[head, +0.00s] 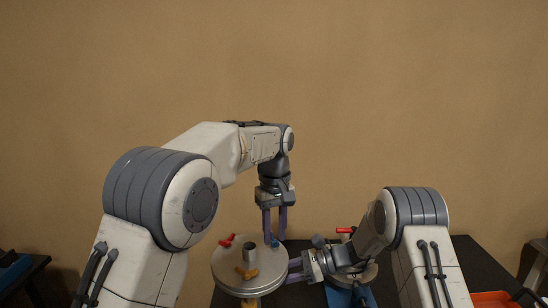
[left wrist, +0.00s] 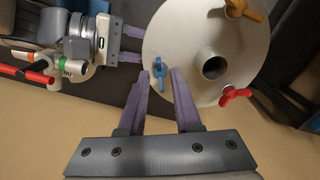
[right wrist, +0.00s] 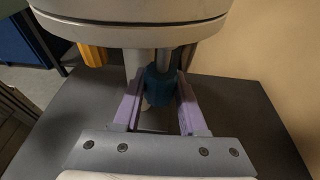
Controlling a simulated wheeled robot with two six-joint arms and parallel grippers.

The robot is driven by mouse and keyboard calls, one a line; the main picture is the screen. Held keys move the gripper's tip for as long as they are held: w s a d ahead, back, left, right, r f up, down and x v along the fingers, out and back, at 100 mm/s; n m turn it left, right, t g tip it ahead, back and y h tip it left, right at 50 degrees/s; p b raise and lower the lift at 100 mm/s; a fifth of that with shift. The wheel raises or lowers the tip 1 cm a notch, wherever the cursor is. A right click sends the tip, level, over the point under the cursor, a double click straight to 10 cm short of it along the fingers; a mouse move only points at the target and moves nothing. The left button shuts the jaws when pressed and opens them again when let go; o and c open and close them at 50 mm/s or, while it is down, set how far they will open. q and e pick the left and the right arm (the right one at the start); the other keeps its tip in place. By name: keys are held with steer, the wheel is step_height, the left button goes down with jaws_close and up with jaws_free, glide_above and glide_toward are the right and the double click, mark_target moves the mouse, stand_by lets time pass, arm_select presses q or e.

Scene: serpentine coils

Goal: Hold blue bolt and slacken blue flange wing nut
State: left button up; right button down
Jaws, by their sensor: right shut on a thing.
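The round pale flange (head: 228,270) shows its blue wing nut (left wrist: 159,69) near the rim; in the head view the nut (head: 275,242) is small. My left gripper (head: 275,232) points down at it from above. In the left wrist view, my left gripper (left wrist: 160,72) is open, one fingertip on each side of the nut, with small gaps. The blue bolt (right wrist: 160,88) sits under the flange. My right gripper (right wrist: 160,95) is shut on it from the side. The nut's shaft is hidden from above.
The flange also bears a red wing nut (left wrist: 235,95), an orange wing nut (left wrist: 245,10) and a central pipe stub (left wrist: 213,65). An orange bolt head (right wrist: 94,55) hangs under it. Red-handled valve gear (left wrist: 45,65) stands beside it. An orange tray (head: 492,298) is at lower right.

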mark_target(274, 237)
arm_select(q)
steer(key=shift+r, duration=2.3)
arm_select(e)
steer(key=shift+c, duration=1.9)
jaws_free()
arm_select(q)
step_height(274, 237, up, 2)
steer(key=shift+r+p, duration=0.2)
steer(key=shift+p, duration=1)
arm_select(e)
steer(key=v, duration=0.9)
steer(key=shift+s+a, duration=0.1)
